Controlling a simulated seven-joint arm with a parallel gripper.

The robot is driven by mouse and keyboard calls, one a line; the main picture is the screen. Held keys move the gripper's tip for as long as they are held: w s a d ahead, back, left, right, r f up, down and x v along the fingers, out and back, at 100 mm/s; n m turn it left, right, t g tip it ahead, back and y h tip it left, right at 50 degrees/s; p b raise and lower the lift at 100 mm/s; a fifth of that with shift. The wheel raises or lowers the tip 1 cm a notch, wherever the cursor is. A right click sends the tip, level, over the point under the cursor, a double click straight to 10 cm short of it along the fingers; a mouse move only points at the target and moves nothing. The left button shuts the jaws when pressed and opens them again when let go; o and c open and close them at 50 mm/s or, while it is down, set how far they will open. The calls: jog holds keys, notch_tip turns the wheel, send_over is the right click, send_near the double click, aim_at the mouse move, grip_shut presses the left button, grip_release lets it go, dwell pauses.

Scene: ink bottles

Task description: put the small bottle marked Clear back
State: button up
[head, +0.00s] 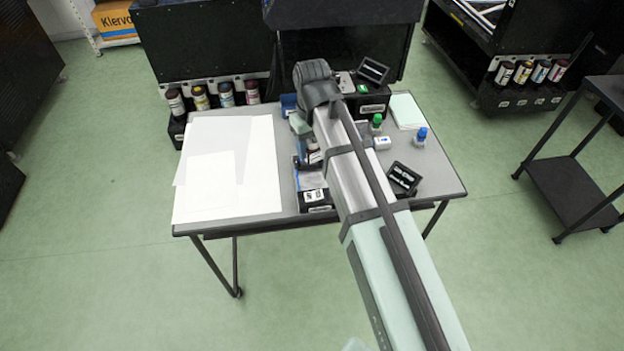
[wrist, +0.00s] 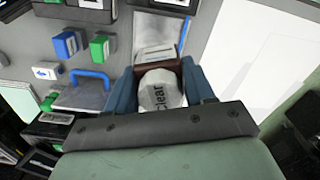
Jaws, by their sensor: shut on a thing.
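The small bottle marked Clear (wrist: 163,92) is between the fingers of my gripper (wrist: 160,75) in the wrist view. Its pale round top faces the camera, with the word Clear readable. My gripper (head: 306,152) is shut on it, one blue-grey finger on each side. Something brown shows around the bottle's top; I cannot tell whether it is the bottle's body or a holder. In the head view my arm hides much of this area. A tray with a black labelled front (head: 314,197) lies just in front of the gripper on the table.
White sheets (head: 225,200) cover the left of the grey table (head: 440,170). To the right stand a green-capped bottle (head: 376,121), a blue-capped bottle (head: 420,135) and a tilted black display (head: 403,178). A black labelled box (head: 373,106) is at the back.

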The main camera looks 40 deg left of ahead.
jog(key=shift+f+n, duration=0.3)
jog(key=shift+f, duration=0.2)
jog(key=shift+w+f, duration=0.1)
jog(key=shift+f, duration=4.4)
jog(key=shift+f, duration=0.15)
jog(key=o, duration=1.3)
jog(key=shift+c, duration=0.2)
jog(key=shift+a, duration=0.1)
notch_tip(320, 180, up, 12)
jog(key=shift+r, duration=0.2)
